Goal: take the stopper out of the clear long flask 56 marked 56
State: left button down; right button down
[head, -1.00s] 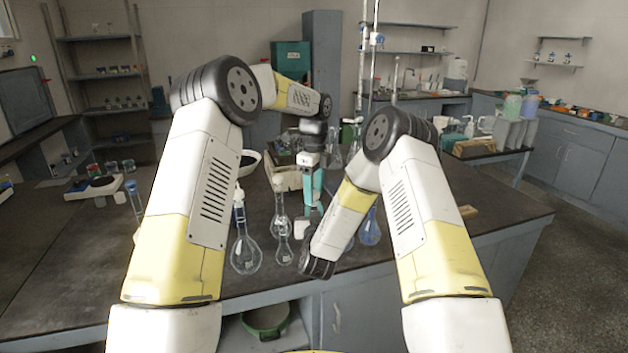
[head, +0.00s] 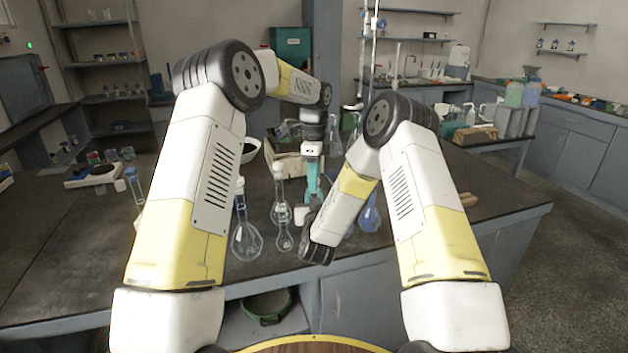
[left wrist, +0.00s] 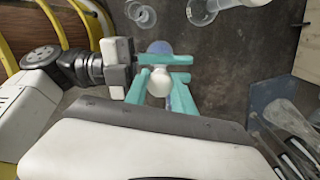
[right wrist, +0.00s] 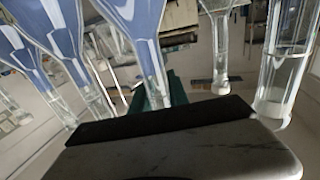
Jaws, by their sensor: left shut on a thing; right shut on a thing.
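My left gripper (head: 312,188) points down over the bench with teal fingers. In the left wrist view it (left wrist: 162,92) is shut on a white round stopper (left wrist: 159,81). My right gripper (left wrist: 178,62) comes in from the left in that view, just beyond the stopper. Its teal fingers are shut on what looks like the neck of the flask under the stopper. A bluish rounded glass part (left wrist: 159,47) shows beyond those fingers; I cannot tell whether it belongs to the held flask. The mark 56 is not readable. Whether the stopper still sits in the neck is hidden.
Clear stoppered flasks (head: 247,241) stand left of the grippers near the bench's front edge. A blue flask (head: 370,217) stands to the right. A wooden crate (head: 285,163) and a white bowl (head: 250,150) are behind.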

pick_arm(q)
jog(key=n, duration=1.9)
jog(key=shift+r, duration=0.1)
jog(key=n, duration=0.6)
jog(key=shift+n, duration=0.3)
jog(key=shift+r, duration=0.2)
jog(key=shift+r, duration=0.9)
jog(key=shift+r, duration=0.1)
